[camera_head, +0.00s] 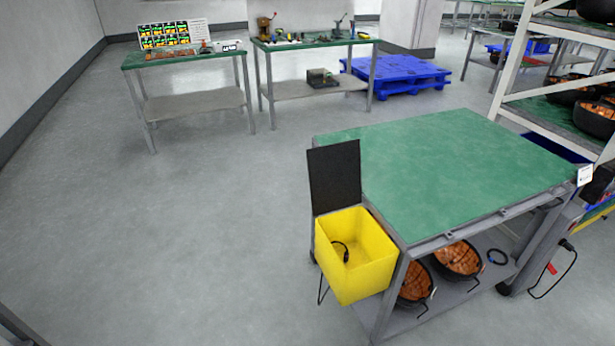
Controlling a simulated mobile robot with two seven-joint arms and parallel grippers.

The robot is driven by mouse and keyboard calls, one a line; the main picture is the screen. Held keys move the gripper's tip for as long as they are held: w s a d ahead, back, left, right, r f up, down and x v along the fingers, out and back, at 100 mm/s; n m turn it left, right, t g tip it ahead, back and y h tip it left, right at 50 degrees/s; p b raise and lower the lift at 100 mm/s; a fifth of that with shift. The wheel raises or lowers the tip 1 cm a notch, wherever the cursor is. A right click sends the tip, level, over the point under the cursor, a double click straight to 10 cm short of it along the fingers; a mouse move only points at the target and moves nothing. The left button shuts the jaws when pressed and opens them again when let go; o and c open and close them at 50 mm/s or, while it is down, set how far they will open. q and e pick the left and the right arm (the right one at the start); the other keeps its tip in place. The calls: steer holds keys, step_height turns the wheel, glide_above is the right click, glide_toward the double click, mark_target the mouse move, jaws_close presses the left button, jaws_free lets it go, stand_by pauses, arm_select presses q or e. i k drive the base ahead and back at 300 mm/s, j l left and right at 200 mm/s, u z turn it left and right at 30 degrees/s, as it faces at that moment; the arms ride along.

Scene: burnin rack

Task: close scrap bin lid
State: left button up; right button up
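The scrap bin (362,281) is a yellow box at the left side of the green-topped cart. Its black lid (334,177) stands upright at the back edge of the bin, so the bin is open. A small dark cable-like item (345,253) shows inside the bin. Neither of my grippers is in view.
The cart's green top (450,165) is bare. Black round containers with orange-brown contents (457,260) sit on its lower shelf. A rack (560,110) stands at the right. Two workbenches (190,58) and a blue pallet (400,75) are behind. The floor left of the bin is clear.

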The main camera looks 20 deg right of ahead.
mark_target(334, 170)
steer(key=i+j+u, duration=0.2)
steer(key=i, duration=0.2)
steer(key=i+j+u, duration=0.15)
steer(key=i, duration=0.3)
steer(key=i+j, duration=0.15)
steer(key=i, duration=0.45)
steer(key=i+j+z, duration=0.1)
steer(key=i, duration=0.55)
steer(key=i+j+z, duration=0.1)
steer(key=i, duration=1.2)
steer(key=z, duration=0.4)
steer(key=i+j+z, duration=0.1)
steer(key=z, duration=0.35)
steer(key=i+z, duration=0.1)
steer(key=z, duration=3)
